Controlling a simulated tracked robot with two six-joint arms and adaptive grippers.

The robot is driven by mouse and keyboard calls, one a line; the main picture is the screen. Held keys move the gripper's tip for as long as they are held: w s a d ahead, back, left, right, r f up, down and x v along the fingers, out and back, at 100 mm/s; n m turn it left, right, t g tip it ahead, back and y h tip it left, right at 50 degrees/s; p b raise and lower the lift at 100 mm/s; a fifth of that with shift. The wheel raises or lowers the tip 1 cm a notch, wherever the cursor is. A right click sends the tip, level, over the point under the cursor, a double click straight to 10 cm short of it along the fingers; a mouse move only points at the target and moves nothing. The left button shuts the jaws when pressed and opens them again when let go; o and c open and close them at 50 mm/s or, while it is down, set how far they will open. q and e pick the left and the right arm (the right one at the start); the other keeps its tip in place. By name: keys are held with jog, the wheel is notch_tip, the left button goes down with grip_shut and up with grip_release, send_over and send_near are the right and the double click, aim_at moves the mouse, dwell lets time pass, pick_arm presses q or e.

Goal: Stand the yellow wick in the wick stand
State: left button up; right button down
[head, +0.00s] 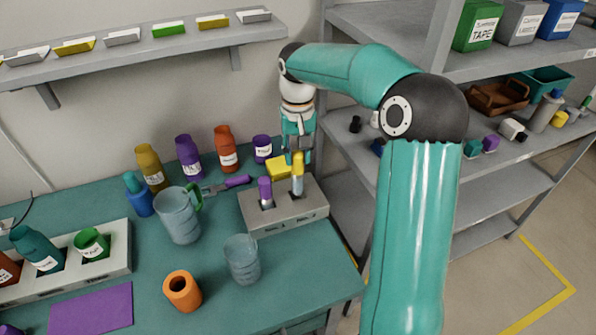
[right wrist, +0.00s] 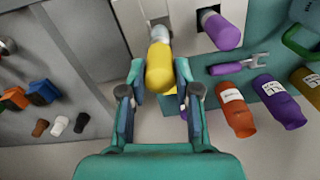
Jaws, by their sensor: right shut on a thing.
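The wick stand (head: 285,218) is a pale grey block with sockets near the right end of the teal table. A purple wick (head: 265,190) stands in its left socket. The yellow wick (head: 297,178), yellow on top and pale below, is roughly upright at the right socket. I cannot tell how deep its lower end sits. My right gripper (head: 298,150) is shut on its upper part. In the right wrist view the yellow wick (right wrist: 160,68) lies between the fingers (right wrist: 160,75), its pale end towards the stand (right wrist: 185,20). My left gripper is not in view.
A yellow block (head: 278,167) sits behind the stand. A purple-handled tool (head: 237,182) lies to its left. A clear beaker (head: 242,260), a jug (head: 178,215), an orange cup (head: 182,290) and several bottles stand further left. A grey shelf unit (head: 480,130) is at right.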

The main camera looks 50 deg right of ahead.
aim_at(298, 170)
jog(key=shift+f, duration=2.8)
jog(key=c, duration=0.8)
grip_release()
jog(key=shift+r, duration=0.2)
notch_tip(298, 170, up, 12)
jog(key=shift+f+p, duration=0.1)
jog(key=shift+p, duration=0.2)
